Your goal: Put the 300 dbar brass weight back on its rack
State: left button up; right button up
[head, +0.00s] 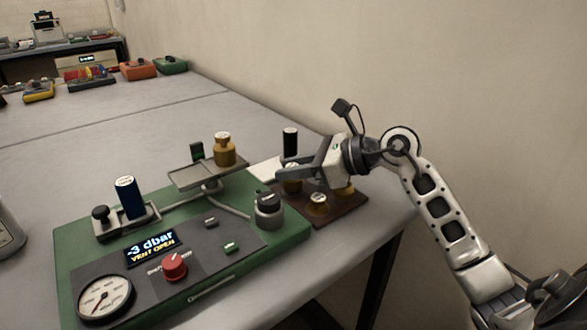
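A brass weight (223,152) with a pale top stands upright on the grey raised platform (195,177) of the green apparatus; its label is too small to read. The brown rack (345,207) lies on the table to the right. It bears a small brass weight (317,204) at its front, with other brass pieces partly hidden by my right gripper. My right gripper (284,169) is over the back left of the rack, its fingers pointing left with a gap between them. It is clear of the weight on the platform. A brass piece (292,187) shows just below its fingers. My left gripper is out of view.
The green apparatus (285,240) has a display reading -3 dbar, VENT OPEN, a red knob (174,266) and a gauge (104,299). A blue cylinder (130,197) stands on its left. A black cylinder (290,142) stands behind my gripper.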

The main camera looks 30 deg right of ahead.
jog(key=o, duration=0.4)
jog(key=shift+s+a+f, duration=0.1)
jog(key=shift+f, duration=0.4)
jog(key=shift+c, duration=0.2)
jog(key=shift+f, duration=0.1)
jog(key=shift+r+p, duration=0.65)
jog(key=shift+p, duration=0.05)
jog(key=b+v, duration=0.1)
jog(key=v, duration=0.1)
jog(key=shift+s+d, duration=0.2)
jog(key=shift+d, duration=0.1)
jog(key=v, duration=0.5)
jog(key=b+v, duration=0.1)
jog(key=v, duration=0.2)
jog(key=shift+d+r, duration=0.1)
jog(key=shift+r, duration=0.25)
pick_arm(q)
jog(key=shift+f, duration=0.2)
pick_arm(e)
jog(key=shift+s+d+r, duration=0.3)
jog(key=shift+s, duration=0.15)
